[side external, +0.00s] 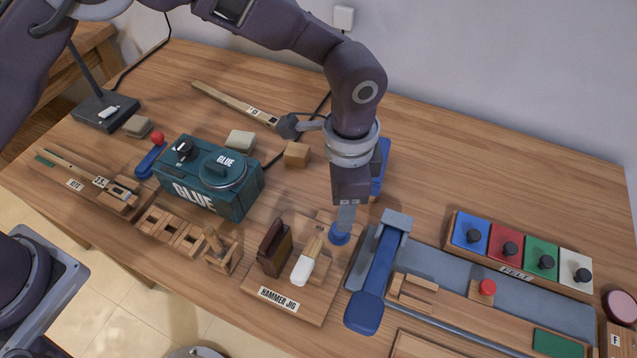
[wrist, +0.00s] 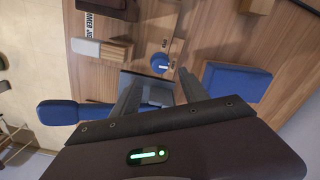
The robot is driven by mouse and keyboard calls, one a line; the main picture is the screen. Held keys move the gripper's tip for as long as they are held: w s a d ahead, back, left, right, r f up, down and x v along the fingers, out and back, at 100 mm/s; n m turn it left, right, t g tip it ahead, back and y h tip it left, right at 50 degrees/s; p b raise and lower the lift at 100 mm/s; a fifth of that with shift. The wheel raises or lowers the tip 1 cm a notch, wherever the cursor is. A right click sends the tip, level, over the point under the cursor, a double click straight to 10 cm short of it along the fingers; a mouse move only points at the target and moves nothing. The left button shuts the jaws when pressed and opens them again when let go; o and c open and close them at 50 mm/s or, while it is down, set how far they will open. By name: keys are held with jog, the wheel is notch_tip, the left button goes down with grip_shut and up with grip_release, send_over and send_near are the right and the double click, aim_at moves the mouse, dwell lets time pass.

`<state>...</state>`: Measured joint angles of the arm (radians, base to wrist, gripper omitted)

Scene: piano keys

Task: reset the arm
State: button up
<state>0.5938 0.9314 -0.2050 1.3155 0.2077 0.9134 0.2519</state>
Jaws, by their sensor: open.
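My gripper (side external: 343,222) points down over the right part of the hammer jig (side external: 297,306), close to a round blue knob (side external: 339,236). In the wrist view its two fingers (wrist: 160,88) stand apart, with nothing seen between them. The blue knob (wrist: 161,64) lies just beyond the fingertips in that view. I cannot tell whether a finger touches it. On the jig, a white-tipped hammer piece (side external: 303,268) and an upright dark brown block (side external: 274,247) stand left of my gripper.
A press with a long blue handle (side external: 371,295) stands close on the right. A green glue box (side external: 205,188) is at the left. A rack of coloured blocks with black knobs (side external: 508,263) is at the right. A blue block (side external: 382,165) is behind my gripper. The back right table is clear.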

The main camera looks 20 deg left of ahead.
jog(key=s+a+r+n+t, duration=0.3)
jog(key=a+r+n, duration=0.3)
jog(key=a+r, duration=1.3)
jog(key=s+a+r+n+t, duration=0.1)
jog(key=s+a+n, duration=0.2)
jog(key=s+a, duration=0.2)
jog(key=s+a+r+n+t, duration=0.1)
jog(key=s+a+r+n, duration=0.1)
jog(key=s+a, duration=0.4)
jog(key=s+n, duration=0.1)
jog(key=s, duration=0.4)
jog(key=shift+s+r+n+t, duration=0.15)
jog(key=shift+s+n+t, duration=0.15)
jog(key=shift+a, duration=0.1)
